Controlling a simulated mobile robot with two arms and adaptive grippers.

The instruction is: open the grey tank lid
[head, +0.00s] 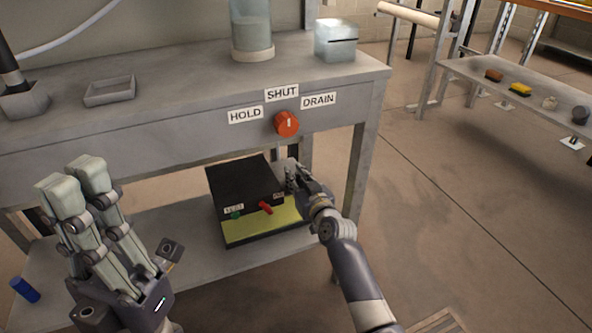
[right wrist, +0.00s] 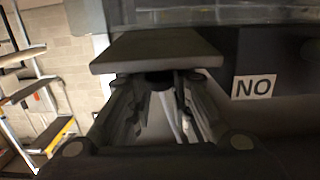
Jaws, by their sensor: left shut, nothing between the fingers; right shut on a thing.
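In the head view my right gripper (head: 295,179) is at the right side of a black box on the lower shelf. A small grey part (head: 284,165) shows behind the fingers, mostly hidden. My left gripper (head: 76,180) is shut and empty, raised at the left in front of the bench.
The black box (head: 240,185) has a red switch and green button.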

